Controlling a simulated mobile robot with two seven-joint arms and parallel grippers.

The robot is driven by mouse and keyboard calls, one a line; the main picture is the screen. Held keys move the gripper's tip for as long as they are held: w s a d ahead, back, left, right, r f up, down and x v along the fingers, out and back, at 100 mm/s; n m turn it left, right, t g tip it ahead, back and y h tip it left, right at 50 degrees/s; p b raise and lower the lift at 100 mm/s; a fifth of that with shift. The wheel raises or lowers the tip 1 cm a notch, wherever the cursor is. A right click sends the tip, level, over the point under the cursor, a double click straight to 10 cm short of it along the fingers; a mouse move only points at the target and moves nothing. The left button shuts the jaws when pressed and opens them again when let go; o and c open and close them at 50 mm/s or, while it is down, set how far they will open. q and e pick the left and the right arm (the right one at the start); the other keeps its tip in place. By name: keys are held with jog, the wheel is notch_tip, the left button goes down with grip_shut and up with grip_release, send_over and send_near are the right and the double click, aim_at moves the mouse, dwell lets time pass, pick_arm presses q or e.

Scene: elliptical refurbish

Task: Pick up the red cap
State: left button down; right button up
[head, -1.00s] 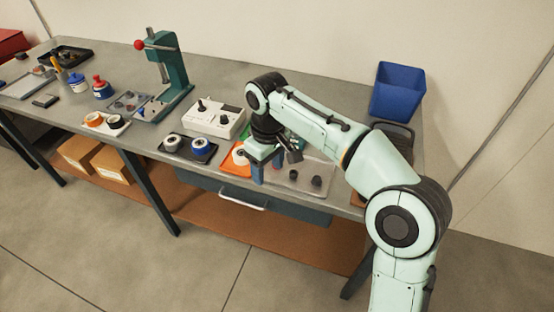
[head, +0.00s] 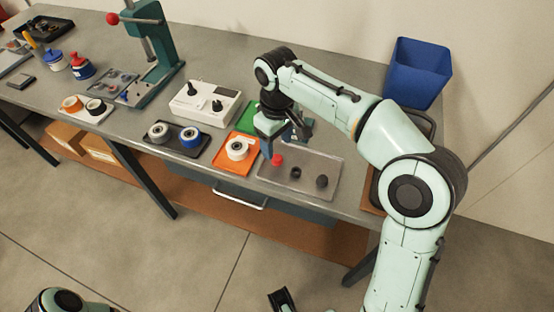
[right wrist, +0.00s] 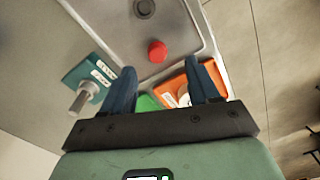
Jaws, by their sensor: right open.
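The red cap (head: 277,160) lies in the left part of a shallow grey tray (head: 318,162) near the front of the bench. It also shows in the right wrist view (right wrist: 157,52), near the tray's edge. My right gripper (head: 276,148) is above the bench beside the cap, apart from it. In the right wrist view my right gripper (right wrist: 162,74) has its two blue fingers spread, with nothing between them, and the cap appears beyond the tips. My left gripper does not show clearly.
Two dark caps (head: 296,173) (head: 321,181) share the tray. An orange tray (head: 226,161) with a white roll is left of it. A green piece (head: 249,117) and a control box (head: 205,101) are behind. A blue bin (head: 418,72) stands at the back right.

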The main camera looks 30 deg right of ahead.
aim_at(278, 158)
jog(key=shift+w+d+f+b, duration=0.1)
jog(key=shift+f+b, duration=0.25)
jog(key=shift+f, duration=1.2)
jog(key=shift+d+f+b, duration=0.1)
jog(key=shift+f+b, duration=0.25)
jog(key=shift+f, duration=1.15)
jog(key=c, duration=1.1)
